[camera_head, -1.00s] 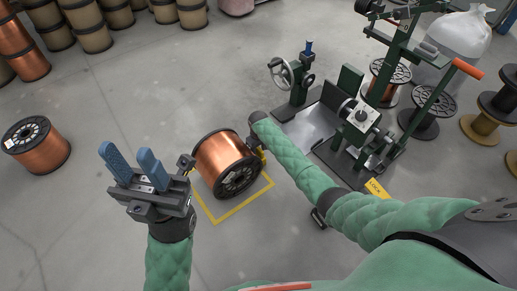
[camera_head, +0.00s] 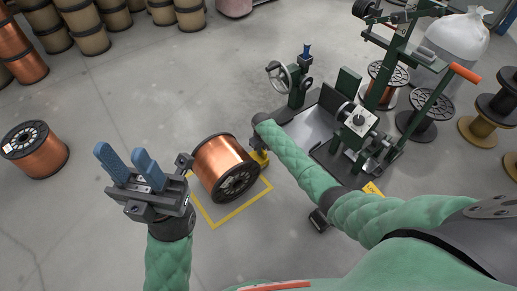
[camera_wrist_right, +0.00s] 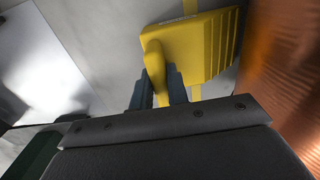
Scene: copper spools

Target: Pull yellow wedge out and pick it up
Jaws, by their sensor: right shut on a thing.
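The yellow wedge (camera_wrist_right: 203,47) shows large in the right wrist view, with a ribbed face and a rounded handle. My right gripper (camera_wrist_right: 158,88) is shut on that handle, one blue finger on each side. My left gripper (camera_head: 124,164) is open and empty, left of the spool.
A green machine (camera_head: 345,130) with a grey bed stands right of my right arm. Another copper spool (camera_head: 36,150) lies at the far left. Several spools stand at the back left and the right.

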